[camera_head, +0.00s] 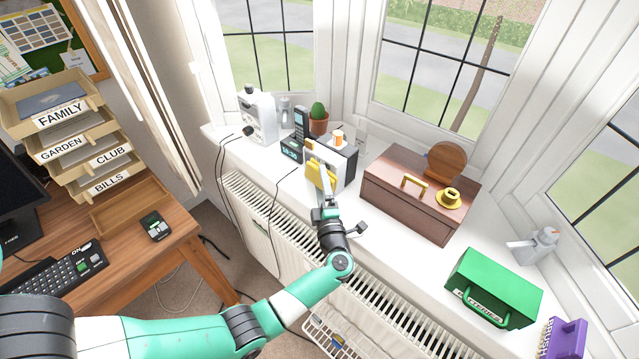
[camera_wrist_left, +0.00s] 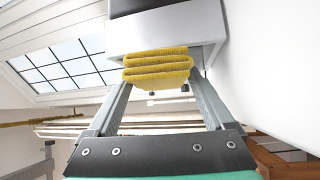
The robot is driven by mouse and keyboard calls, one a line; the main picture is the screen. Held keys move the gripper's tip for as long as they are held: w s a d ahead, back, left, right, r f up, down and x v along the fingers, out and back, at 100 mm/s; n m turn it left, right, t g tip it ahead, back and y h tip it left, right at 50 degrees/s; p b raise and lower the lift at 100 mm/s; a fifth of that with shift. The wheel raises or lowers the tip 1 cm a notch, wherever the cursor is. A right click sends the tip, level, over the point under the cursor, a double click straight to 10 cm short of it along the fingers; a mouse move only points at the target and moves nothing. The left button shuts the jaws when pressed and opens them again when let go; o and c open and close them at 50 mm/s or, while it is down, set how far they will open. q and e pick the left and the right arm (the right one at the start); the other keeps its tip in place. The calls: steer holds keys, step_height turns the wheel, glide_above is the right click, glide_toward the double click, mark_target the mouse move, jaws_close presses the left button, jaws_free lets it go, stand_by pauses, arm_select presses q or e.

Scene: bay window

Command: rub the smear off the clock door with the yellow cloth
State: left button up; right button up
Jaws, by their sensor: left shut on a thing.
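The yellow cloth (camera_head: 319,174) is a folded ribbed pad between the fingertips of my left gripper (camera_head: 325,184), which is shut on it. In the left wrist view the cloth (camera_wrist_left: 157,66) sits at the near lower edge of a pale grey box face (camera_wrist_left: 165,30); whether it touches cannot be told. In the head view the cloth is in front of a white-and-black box (camera_head: 341,158) on the sill, which seems to be the clock. Its face is partly hidden by the cloth and gripper. No smear can be made out. My right gripper is not in view.
On the sill (camera_head: 378,230), a phone (camera_head: 301,121) and cactus (camera_head: 319,118) stand close behind the box. A wooden case (camera_head: 413,201) is close to its right, with a green box (camera_head: 493,286) farther right. A radiator (camera_head: 290,232) runs below the sill.

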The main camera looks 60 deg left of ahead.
mark_target(309, 175)
arm_select(q)
steer(key=shift+s+a, duration=0.25)
steer(key=shift+a, duration=0.35)
steer(key=shift+s+a+p, duration=0.25)
steer(key=shift+a, duration=0.4)
steer(key=shift+s+a+p, duration=0.2)
steer(key=shift+s+a, duration=0.05)
steer(key=shift+a, duration=0.4)
steer(key=shift+s+d+r+p, duration=0.1)
steer(key=shift+s+r+p, duration=0.05)
steer(key=shift+p, duration=0.15)
steer(key=s+p, duration=0.1)
steer(key=s+d+p, duration=0.1)
steer(key=s, duration=0.1)
steer(key=s+d+p, duration=0.1)
steer(key=s, duration=0.1)
steer(key=shift+s+p, duration=0.1)
steer(key=shift+p, duration=0.3)
